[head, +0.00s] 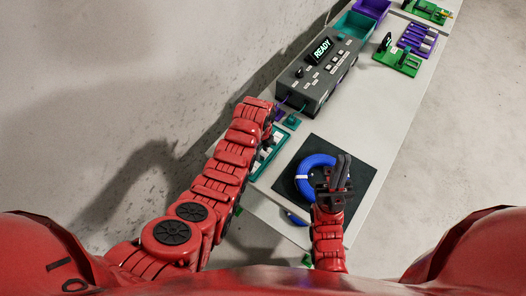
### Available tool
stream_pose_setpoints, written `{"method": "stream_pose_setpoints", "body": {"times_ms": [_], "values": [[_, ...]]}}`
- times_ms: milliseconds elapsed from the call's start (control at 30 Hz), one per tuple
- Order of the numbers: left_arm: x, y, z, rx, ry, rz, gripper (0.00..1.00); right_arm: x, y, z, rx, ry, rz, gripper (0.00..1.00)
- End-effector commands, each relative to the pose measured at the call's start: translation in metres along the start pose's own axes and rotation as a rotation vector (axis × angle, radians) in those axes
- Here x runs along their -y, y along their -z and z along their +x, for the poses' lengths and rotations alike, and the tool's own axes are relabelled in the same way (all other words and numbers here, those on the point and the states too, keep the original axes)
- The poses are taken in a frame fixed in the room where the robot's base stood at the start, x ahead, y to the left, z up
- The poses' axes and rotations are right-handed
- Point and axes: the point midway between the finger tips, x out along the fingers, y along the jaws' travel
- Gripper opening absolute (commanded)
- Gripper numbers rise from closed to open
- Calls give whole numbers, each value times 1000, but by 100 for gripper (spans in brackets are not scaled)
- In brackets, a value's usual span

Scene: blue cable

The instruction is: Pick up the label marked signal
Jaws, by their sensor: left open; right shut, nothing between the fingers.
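No label can be read as "signal" in the head view; the lettering is too small. Small white pieces, possibly labels, show in a teal holder (262,160) at the table's left edge and in a purple rack (418,38) at the far right. My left gripper (268,128) is over the teal holder's upper end, open, its fingers mostly hidden by my own arm. My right gripper (340,170) is shut and empty over the right side of the blue cable (302,179), which lies coiled on a black mat (352,172). I cannot tell whether it touches the coil.
A grey device (318,75) with a "READY" screen stands further up the table (385,110). Teal (352,27) and purple (374,8) bins are behind it. Green fixtures (398,58) stand near the right edge. The table between device and right edge is clear.

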Motion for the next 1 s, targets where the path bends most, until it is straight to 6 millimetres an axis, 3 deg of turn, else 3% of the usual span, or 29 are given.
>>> {"method": "stream_pose_setpoints", "body": {"times_ms": [400, 467, 700, 1000], "values": [[-1, 0, 9, 0, 1, 0, 49, 0, 0, 3, 0, 0, 0, 0], [-1, 0, 9, 0, 1, -1, 42, 0, 0, 3, 0, 0, 0, 0], [-1, 0, 9, 0, 1, -1, 0, 0, 0, 3, 0, 0, 0, 0], [-1, 0, 9, 0, 1, -1, 0, 0, 0, 3, 0, 0, 0, 0]]}}
